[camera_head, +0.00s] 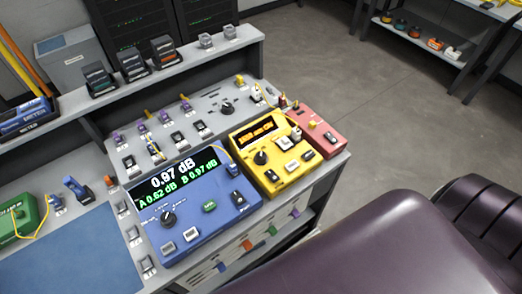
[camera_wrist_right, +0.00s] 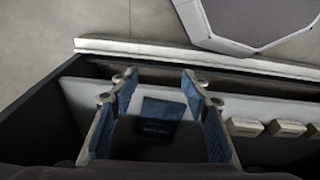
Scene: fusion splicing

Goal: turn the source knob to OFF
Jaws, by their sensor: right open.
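A yellow unit (camera_head: 272,154) sits on the bench between a blue meter and a red box. It has a black knob (camera_head: 261,157) on its left side, under a display with orange text too blurred to read surely. The knob's pointer setting is too small to tell. My right gripper (camera_wrist_right: 160,88) shows in the right wrist view, open with its blue-padded fingers apart. A dark blue square with faint lettering shows between the fingers; I cannot tell whether it is near them. No gripper shows in the head view, so the right gripper is away from the knob.
The blue meter (camera_head: 187,200) reads 0.97 dB and has its own knob (camera_head: 168,217). The red box (camera_head: 312,131) stands at the right. A grey panel with another knob (camera_head: 226,105) lies behind. A green device (camera_head: 18,221) is at left. Open floor (camera_head: 330,70) lies beyond the bench.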

